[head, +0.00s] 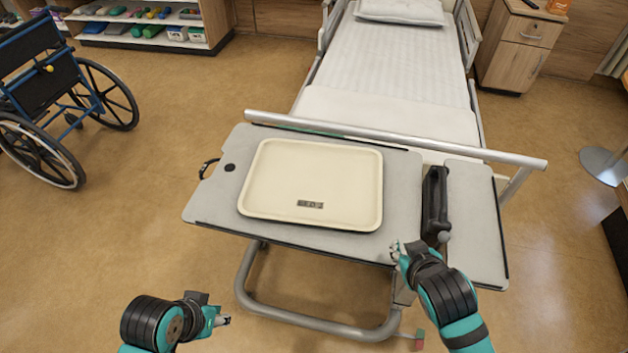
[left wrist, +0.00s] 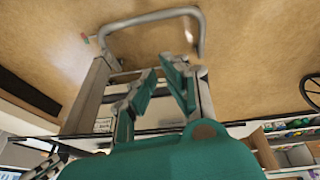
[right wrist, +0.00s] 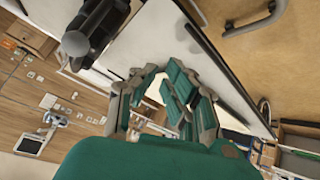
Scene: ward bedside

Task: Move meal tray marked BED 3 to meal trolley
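A cream meal tray (head: 315,165) with a raised rim lies flat and empty on the left part of the grey overbed table (head: 212,205). A small dark label (head: 310,204) is near its front edge; its lettering is too small to read surely. My left gripper (head: 224,320) is empty, in front of and below the table's left part. Its fingers (left wrist: 158,72) are apart in the left wrist view. My right gripper (head: 396,250) is empty at the table's front edge, right of the tray. Its fingers (right wrist: 160,75) are apart in the right wrist view. No meal trolley is visible.
A dark clamp-like fitting (head: 434,205) stands on the table right of the tray. The bed (head: 390,70) is behind, with a metal rail (head: 400,140) along the table's far side. A wheelchair (head: 60,100) stands at left. Floor between wheelchair and table is clear.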

